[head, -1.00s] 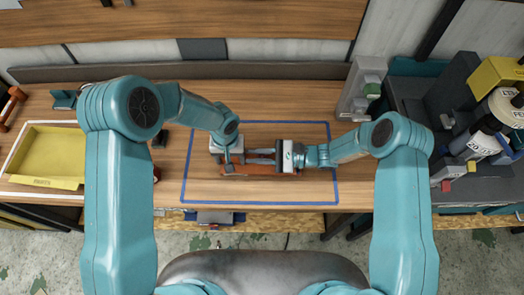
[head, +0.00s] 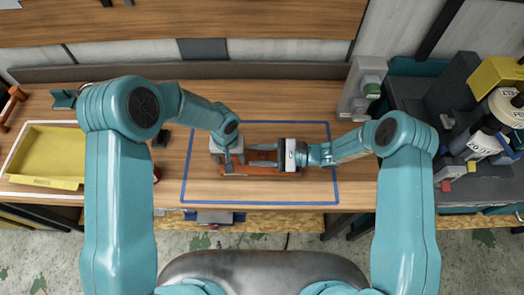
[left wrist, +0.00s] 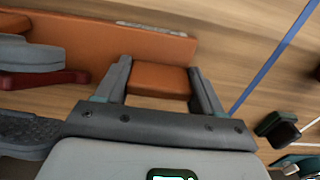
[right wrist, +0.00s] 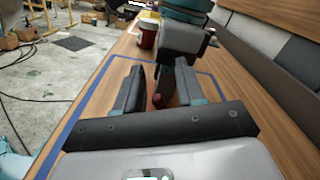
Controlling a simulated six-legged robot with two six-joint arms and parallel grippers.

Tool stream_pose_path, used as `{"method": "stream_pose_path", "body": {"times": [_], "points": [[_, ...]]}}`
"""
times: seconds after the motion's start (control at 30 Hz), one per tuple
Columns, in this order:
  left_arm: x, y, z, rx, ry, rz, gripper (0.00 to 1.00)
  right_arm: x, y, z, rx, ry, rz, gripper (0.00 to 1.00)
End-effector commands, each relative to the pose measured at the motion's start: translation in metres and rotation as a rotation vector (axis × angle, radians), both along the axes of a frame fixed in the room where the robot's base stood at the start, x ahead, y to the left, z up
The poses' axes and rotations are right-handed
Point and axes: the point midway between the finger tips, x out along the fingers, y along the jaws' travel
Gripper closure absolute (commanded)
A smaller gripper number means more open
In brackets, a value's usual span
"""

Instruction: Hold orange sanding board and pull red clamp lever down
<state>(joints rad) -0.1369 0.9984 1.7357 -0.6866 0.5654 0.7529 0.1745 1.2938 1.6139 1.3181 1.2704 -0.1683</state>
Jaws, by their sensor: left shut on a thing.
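The orange sanding board (head: 262,171) lies flat on the bench inside the blue tape outline. My left gripper (head: 228,160) is at its left end. In the left wrist view the left fingers (left wrist: 158,82) are shut on an orange block of the board (left wrist: 160,80). A dark red lever (left wrist: 45,79) shows beside the long orange strip, next to a grey part. My right gripper (head: 277,156) is above the board's right half. In the right wrist view its fingers (right wrist: 158,88) are apart, with a dark red piece (right wrist: 156,101) seen between them; contact cannot be told.
A yellow tray (head: 45,155) is on the left of the bench. A grey holder with a green part (head: 371,90) stands behind right, and bottles (head: 485,135) crowd the far right. The blue-taped area (head: 310,190) is clear around the board.

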Motion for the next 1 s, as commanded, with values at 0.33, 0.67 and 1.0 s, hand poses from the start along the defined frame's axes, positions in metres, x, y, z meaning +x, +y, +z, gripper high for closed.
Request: {"method": "stream_pose_path", "body": {"times": [0.33,0.67,1.0], "points": [[-0.004,0.0,-0.005,0.002,0.012,-0.002,0.95,0.0,-0.023,0.021,-0.001,0.0,-0.001,0.62],[-0.004,0.0,-0.005,0.002,0.012,-0.002,0.95,0.0,-0.042,0.04,0.001,0.0,-0.002,0.62],[-0.004,0.0,-0.005,0.002,0.012,-0.001,0.95,0.0,-0.044,0.042,0.0,0.002,-0.001,0.62]]}}
